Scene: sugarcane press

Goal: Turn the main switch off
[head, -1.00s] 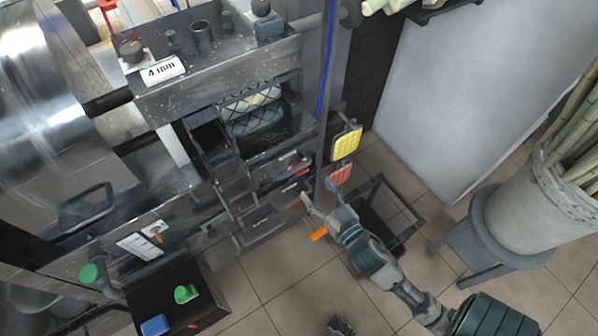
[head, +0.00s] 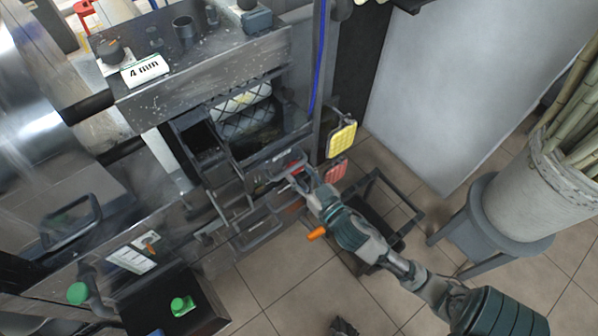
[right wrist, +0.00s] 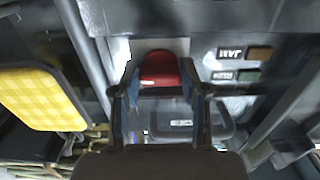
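The main switch is a red knob (right wrist: 158,68) on a pale plate on the machine's front. In the head view its red part (head: 291,164) is partly covered by my right gripper (head: 300,180). In the right wrist view my right gripper (right wrist: 160,88) is open. Its two fingertips stand to the left and right of the red knob, with a gap between them. I cannot tell whether either finger touches it. My left gripper is not in view.
A yellow pad (head: 341,138) and a red pad (head: 336,168) hang close beside my right gripper. Labels (right wrist: 230,53) sit right of the switch. A dark stand frame (head: 405,200) is below my arm. A stool with a cane bucket (head: 530,195) stands at the right.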

